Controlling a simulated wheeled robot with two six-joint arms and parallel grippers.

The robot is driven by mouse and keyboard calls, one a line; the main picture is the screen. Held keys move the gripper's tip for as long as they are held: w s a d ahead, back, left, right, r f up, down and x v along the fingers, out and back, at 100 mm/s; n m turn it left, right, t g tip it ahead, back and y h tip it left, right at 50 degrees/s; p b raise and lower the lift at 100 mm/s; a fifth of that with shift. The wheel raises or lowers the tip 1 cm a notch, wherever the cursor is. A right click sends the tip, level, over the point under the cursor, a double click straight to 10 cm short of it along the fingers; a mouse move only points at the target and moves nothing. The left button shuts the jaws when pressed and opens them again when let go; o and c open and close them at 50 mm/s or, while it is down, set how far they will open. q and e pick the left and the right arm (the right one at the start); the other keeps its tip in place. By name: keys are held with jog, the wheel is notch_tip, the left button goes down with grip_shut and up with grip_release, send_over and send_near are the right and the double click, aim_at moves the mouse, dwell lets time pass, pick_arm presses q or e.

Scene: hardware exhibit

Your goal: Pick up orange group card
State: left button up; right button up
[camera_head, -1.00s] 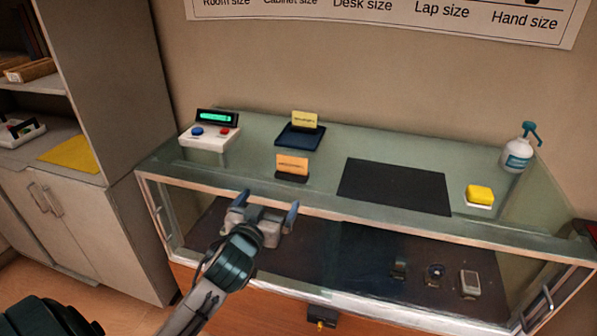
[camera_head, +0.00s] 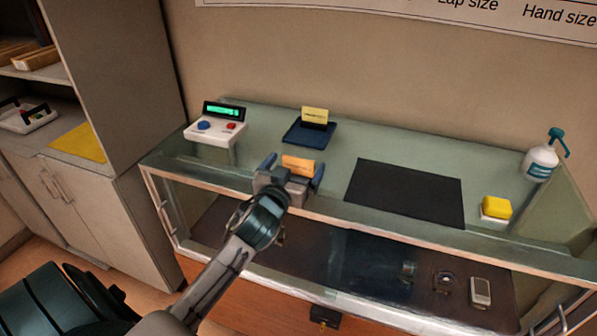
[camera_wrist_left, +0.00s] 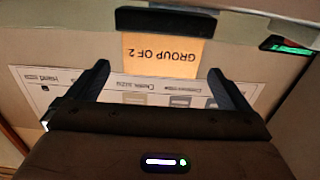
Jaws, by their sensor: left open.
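The orange group card (camera_head: 299,165) stands upright near the front left edge of the glass counter top. In the left wrist view the card (camera_wrist_left: 170,53) appears upside down, reads "GROUP OF 2", and sits in a dark holder (camera_wrist_left: 165,21). My left gripper (camera_head: 293,172) is open, its two fingers on either side of the card in the head view. In the wrist view the card lies between and beyond the fingertips, with no visible contact. The gripper hides the card's lower part and holder in the head view. My right gripper is not in view.
A yellow card (camera_head: 315,115) stands on a dark blue tray (camera_head: 296,136) behind. A button box (camera_head: 215,131) is at left, a dark mat (camera_head: 405,191) at right. A yellow sponge (camera_head: 497,207) and a pump bottle (camera_head: 541,160) are farther right.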

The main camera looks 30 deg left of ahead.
aim_at(298, 161)
pick_arm(q)
jog(key=p+x, duration=0.2)
jog(key=x, duration=0.1)
jog(key=shift+w+a, duration=0.15)
jog(key=shift+w, duration=0.65)
jog(key=shift+f, duration=0.1)
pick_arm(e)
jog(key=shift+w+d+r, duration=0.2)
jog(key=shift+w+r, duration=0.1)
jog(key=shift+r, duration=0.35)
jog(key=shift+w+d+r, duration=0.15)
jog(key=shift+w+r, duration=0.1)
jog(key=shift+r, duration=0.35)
pick_arm(q)
jog(key=shift+s, duration=0.1)
jog(key=c, duration=1.1)
jog(key=shift+o, duration=0.2)
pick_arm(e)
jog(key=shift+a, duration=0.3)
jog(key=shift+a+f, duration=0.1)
